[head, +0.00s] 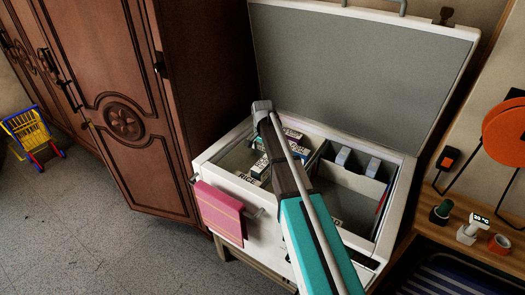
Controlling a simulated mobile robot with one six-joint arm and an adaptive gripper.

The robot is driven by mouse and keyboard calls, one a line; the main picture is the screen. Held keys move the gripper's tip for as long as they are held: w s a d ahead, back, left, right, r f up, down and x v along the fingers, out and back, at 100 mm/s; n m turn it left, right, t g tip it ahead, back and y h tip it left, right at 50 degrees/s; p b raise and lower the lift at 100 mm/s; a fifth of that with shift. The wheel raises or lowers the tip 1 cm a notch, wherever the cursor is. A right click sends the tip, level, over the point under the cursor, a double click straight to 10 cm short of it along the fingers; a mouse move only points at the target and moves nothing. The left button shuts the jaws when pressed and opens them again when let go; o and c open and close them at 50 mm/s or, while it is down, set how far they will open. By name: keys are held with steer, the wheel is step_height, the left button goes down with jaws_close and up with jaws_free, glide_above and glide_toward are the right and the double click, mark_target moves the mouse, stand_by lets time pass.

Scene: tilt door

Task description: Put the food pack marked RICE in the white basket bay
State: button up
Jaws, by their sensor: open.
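The white chest (214,163) stands open, with its lid raised at the back. My arm crosses the middle of the chest and hides part of the packs and the space between the two parts. I cannot make out my gripper's fingers; they seem hidden behind the arm.
A pink towel (219,212) hangs on the chest's front rail. A brown wardrobe (125,100) stands close at left. A wooden shelf at right holds a small plant (440,212), a temperature display (472,229) and an orange-red cup (499,244).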

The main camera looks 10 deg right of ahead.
steer(key=shift+r+p, duration=0.95)
steer(key=shift+r, duration=0.35)
steer(key=shift+s, duration=0.1)
steer(key=s+n, duration=0.9)
steer(key=s, duration=1.7)
steer(key=shift+s+a, duration=0.4)
steer(key=shift+a, duration=0.05)
steer(key=shift+r+p, duration=0.75)
steer(key=shift+c, duration=0.2)
